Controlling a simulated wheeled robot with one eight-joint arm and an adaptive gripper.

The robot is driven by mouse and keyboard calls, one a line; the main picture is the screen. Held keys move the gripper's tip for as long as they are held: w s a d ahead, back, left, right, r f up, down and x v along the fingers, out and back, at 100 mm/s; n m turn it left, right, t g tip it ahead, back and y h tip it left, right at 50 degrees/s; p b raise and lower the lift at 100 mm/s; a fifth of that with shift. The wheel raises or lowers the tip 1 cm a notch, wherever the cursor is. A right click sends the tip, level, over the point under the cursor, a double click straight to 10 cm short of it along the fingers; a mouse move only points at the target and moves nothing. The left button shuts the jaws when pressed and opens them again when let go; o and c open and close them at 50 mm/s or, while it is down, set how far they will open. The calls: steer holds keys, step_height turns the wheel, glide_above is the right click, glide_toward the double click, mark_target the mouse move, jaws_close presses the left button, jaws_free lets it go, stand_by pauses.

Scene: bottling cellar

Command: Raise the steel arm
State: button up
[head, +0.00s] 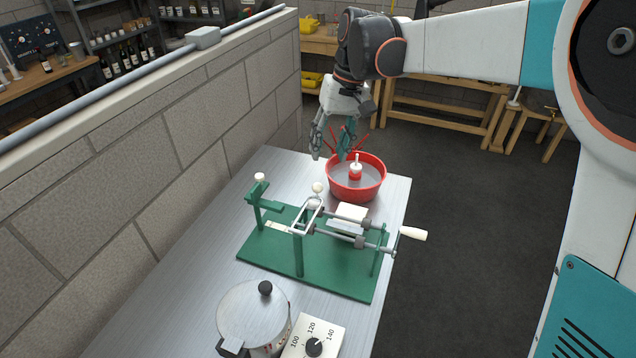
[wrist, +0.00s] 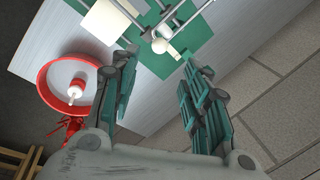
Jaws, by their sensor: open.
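The steel arm (head: 312,204) is a narrow bright frame on the green-based bench device (head: 335,277). It slopes low over the device, with a cream ball knob (head: 318,187) at its far end. The knob also shows in the wrist view (wrist: 160,46), ahead of the gap between my fingers. My gripper (head: 331,153) is open and empty, above and beyond the knob, beside the red basin. In the wrist view my gripper (wrist: 160,66) has its fingers spread wide, pointing toward the device. No contact with the knob or arm shows.
A red basin (head: 345,190) holding a red-and-white bottle-like item stands close to my gripper. A white-handled crank (head: 412,233) juts right from the device. A metal pot (head: 252,318) and a dial box (head: 318,335) stand nearer. A block wall (head: 190,130) bounds the left.

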mark_target(319, 184)
steer(key=b+x, duration=0.3)
steer(key=x, duration=0.9)
steer(key=shift+f, duration=0.35)
jaws_close()
